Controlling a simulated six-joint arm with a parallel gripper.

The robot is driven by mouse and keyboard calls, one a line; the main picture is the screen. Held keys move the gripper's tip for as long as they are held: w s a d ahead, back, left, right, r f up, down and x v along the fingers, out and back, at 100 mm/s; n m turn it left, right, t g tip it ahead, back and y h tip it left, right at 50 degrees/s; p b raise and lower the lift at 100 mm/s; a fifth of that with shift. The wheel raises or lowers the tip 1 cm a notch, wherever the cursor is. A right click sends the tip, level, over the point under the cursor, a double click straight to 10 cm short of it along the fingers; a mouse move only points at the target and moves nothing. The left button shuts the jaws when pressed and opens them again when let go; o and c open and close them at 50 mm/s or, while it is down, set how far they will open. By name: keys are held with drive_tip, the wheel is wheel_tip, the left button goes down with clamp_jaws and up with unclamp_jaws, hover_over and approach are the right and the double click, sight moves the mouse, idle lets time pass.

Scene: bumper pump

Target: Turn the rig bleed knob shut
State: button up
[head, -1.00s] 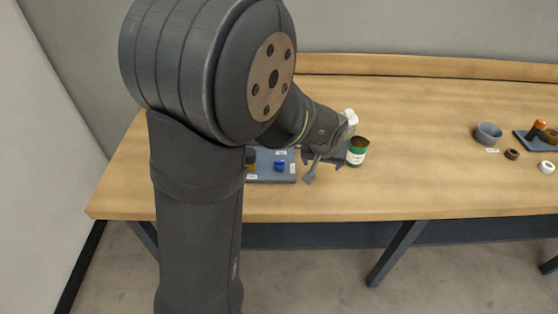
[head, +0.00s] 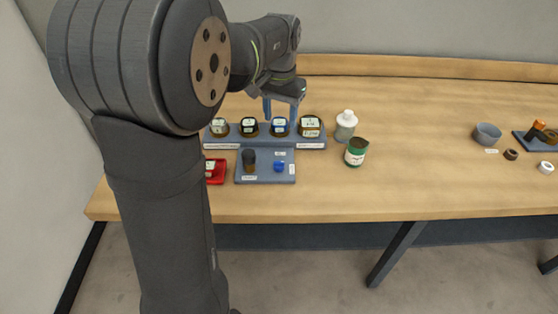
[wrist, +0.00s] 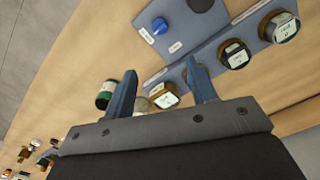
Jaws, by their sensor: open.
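A small blue knob (head: 279,166) sits on a flat blue-grey plate (head: 265,179), beside a dark upright cylinder (head: 249,160). The blue knob shows in the wrist view too (wrist: 160,25), with a pale line across it and small labels near it. The labels are too small to read. My gripper (head: 280,110) is open and empty above the row of round gauges behind the plate. In the wrist view, my gripper's two fingers (wrist: 160,75) are apart, with a gauge (wrist: 165,98) partly seen between them. The knob lies beyond the fingertips, untouched.
Several round gauges (head: 249,127) stand on a long blue-grey rack (head: 265,141). A white-capped bottle (head: 346,125) and a green can (head: 356,152) stand right of it. A red tray (head: 216,171) is at left, partly hidden by my arm.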

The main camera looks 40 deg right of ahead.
approach(279, 162)
wheel_tip(279, 162, down, 10)
drive_tip(key=shift+w+d+r, duration=0.15)
idle(0.4)
drive_tip(key=c, duration=0.9)
